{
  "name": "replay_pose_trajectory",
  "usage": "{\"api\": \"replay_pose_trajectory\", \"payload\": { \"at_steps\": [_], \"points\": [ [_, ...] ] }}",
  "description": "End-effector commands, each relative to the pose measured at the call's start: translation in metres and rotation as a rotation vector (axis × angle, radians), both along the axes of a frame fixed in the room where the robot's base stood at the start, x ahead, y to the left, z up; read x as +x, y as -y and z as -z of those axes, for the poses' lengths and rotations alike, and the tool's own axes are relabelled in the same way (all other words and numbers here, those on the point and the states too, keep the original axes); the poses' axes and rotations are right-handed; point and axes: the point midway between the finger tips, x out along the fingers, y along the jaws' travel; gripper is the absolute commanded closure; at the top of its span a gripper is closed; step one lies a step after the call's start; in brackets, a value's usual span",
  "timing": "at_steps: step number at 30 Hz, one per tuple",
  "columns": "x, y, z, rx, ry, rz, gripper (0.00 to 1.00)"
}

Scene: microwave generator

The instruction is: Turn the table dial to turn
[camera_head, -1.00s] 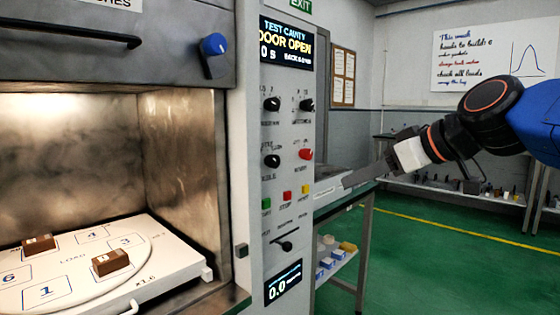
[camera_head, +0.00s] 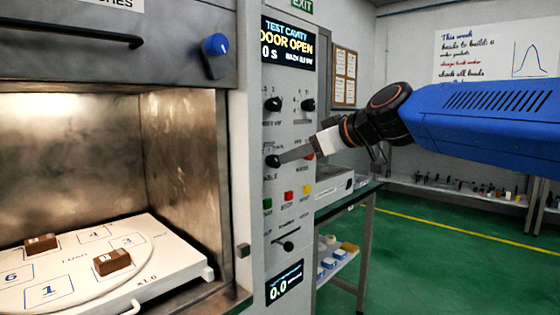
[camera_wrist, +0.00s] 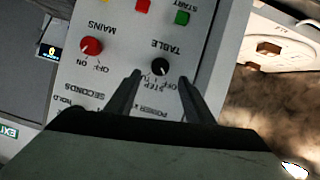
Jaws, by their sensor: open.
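The table dial is a small black knob on the white control panel. In the head view the dial (camera_head: 271,161) is the lower left knob, and the tip of my gripper (camera_head: 283,158) is right at it. In the wrist view the dial (camera_wrist: 160,67) sits beside the upside-down word TABLE, with OFF and STEP marks near it. My gripper (camera_wrist: 160,78) is open, with one finger on each side of the dial's line, just short of or at it. Whether the fingers touch the dial, and its exact setting, I cannot tell.
The red mains knob (camera_wrist: 91,46) is left of the fingers in the wrist view. Two black knobs sit above the dial, and red (camera_head: 288,196) and yellow buttons below. The cavity at left is open, with brown blocks on its white turntable (camera_head: 160,265).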

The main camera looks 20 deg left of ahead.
Motion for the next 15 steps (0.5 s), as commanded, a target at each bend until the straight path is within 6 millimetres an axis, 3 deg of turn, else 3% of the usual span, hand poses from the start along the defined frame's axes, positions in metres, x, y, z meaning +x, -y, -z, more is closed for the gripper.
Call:
{"api": "replay_pose_trajectory", "payload": {
  "at_steps": [7,15],
  "points": [
    [0.017,-0.036,0.017,-0.001,-0.003,-0.002,0.52],
    [0.028,-0.058,0.027,-0.001,-0.002,0.0,0.52]
  ]
}}
